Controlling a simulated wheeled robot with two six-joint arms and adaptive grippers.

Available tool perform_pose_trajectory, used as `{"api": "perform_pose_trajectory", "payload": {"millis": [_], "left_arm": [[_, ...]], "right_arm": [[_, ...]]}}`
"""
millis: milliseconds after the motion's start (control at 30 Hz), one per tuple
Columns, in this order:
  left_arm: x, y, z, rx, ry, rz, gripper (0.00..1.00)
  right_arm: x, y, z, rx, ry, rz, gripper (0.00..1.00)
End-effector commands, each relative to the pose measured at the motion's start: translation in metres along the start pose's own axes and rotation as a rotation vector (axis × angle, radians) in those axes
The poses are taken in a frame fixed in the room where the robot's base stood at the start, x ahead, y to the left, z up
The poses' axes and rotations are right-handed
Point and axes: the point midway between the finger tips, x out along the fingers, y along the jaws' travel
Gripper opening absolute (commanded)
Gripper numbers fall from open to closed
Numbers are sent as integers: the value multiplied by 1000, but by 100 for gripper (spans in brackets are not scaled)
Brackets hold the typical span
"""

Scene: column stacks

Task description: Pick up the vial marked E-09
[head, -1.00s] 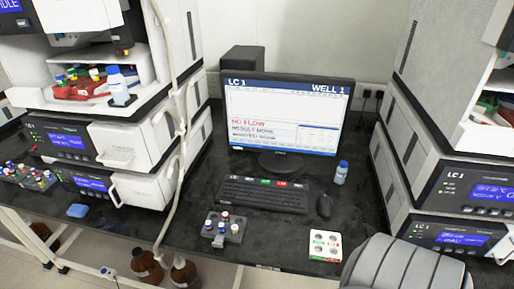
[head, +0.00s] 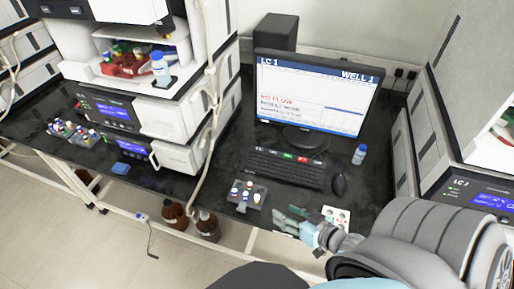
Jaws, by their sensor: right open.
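A small grey rack (head: 238,206) with several vials, with red, blue and white caps, stands near the front edge of the bench in the head view. A second rack (head: 84,140) with several capped vials stands at the far left. The vial labels are too small to read, so I cannot tell which vial is E-09. My right gripper (head: 278,217) is open and empty, to the right of and slightly nearer than the small grey rack, with its fingers pointing left. It does not touch any vial. My left gripper is not in view.
A keyboard (head: 285,168), mouse (head: 339,184) and monitor (head: 315,92) stand behind the small rack. A white card with round marks (head: 337,215) lies beside my right wrist. A blue-capped bottle (head: 359,155) stands by the monitor. A pale tube (head: 207,150) hangs left of the rack.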

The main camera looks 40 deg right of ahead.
Motion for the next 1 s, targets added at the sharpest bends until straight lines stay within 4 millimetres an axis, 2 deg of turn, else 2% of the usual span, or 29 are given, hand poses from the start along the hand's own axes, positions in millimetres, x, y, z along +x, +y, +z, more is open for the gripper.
{"api": "perform_pose_trajectory", "payload": {"millis": [33, 200, 467, 600, 700, 867, 900, 1000], "left_arm": [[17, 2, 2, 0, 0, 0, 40], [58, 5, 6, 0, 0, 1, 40], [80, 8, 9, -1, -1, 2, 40], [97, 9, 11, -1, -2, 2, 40], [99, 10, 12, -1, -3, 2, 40], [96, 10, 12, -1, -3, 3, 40], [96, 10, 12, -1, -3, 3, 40], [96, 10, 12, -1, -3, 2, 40]], "right_arm": [[15, 2, 7, 1, 8, -3, 45], [64, 4, 11, 1, 9, -2, 45], [101, 6, 8, 0, 5, 0, 45], [129, 11, 8, 1, 5, 0, 45], [138, 10, 6, 1, 2, 0, 45], [137, 9, 4, 0, 1, 0, 45], [137, 9, 4, 0, 1, 0, 43], [137, 9, 4, -1, 1, 0, 27]]}}
